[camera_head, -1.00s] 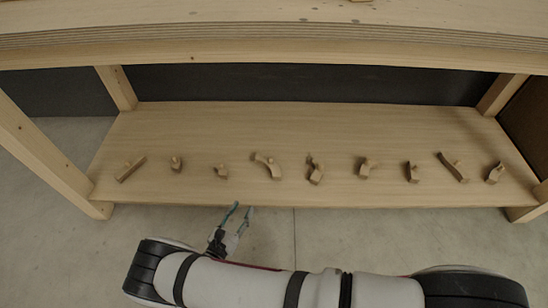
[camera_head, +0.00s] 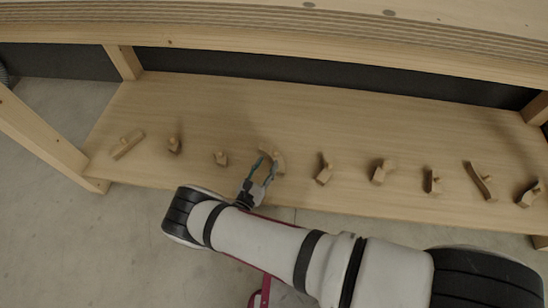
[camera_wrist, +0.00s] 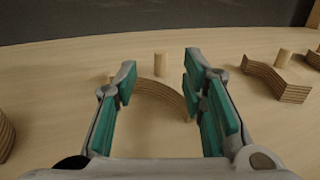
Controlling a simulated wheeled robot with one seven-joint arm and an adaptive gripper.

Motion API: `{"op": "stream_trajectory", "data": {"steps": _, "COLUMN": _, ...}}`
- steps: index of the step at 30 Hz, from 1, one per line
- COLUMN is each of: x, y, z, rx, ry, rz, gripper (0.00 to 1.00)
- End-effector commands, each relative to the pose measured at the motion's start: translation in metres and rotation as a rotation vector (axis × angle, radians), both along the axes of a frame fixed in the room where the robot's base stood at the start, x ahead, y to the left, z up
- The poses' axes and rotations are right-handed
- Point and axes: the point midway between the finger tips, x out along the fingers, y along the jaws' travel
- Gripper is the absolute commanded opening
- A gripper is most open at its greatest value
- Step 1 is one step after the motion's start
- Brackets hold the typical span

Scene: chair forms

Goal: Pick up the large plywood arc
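The large plywood arc (camera_head: 277,158) lies on the lower shelf, left of the middle of the row of wooden pieces. In the wrist view the arc (camera_wrist: 160,92) shows its layered edge and a round upright peg, and it curves between and beyond my fingers. My gripper (camera_head: 266,164) is at the front of the arc, partly covering it. In the wrist view my gripper (camera_wrist: 160,75) is open, with one teal-padded finger on each side.
The shelf (camera_head: 190,100) has bare room behind the row. A neighbouring curved piece (camera_wrist: 275,78) lies right of my gripper, and a small block (camera_head: 221,158) stands to its left. The tabletop's edge (camera_head: 300,40) runs above the shelf, with a wooden leg (camera_head: 40,140) at left.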

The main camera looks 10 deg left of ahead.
Motion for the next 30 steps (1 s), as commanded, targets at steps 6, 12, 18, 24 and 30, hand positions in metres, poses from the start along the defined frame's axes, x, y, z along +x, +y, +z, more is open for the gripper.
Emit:
{"op": "stream_trajectory", "data": {"steps": 6, "x": 0.022, "y": -0.008, "z": -0.001, "rx": 0.001, "ry": 0.001, "rz": 0.0, "gripper": 0.38}}
{"op": "stream_trajectory", "data": {"steps": 12, "x": 0.032, "y": -0.012, "z": -0.001, "rx": 0.001, "ry": 0.0, "rz": -0.001, "gripper": 0.38}}
{"op": "stream_trajectory", "data": {"steps": 18, "x": 0.057, "y": -0.023, "z": -0.002, "rx": 0.001, "ry": 0.0, "rz": -0.002, "gripper": 0.38}}
{"op": "stream_trajectory", "data": {"steps": 24, "x": 0.072, "y": -0.028, "z": -0.001, "rx": 0.002, "ry": 0.002, "rz": 0.0, "gripper": 0.38}}
{"op": "stream_trajectory", "data": {"steps": 30, "x": 0.072, "y": -0.027, "z": 0.0, "rx": 0.001, "ry": 0.001, "rz": 0.001, "gripper": 0.29}}
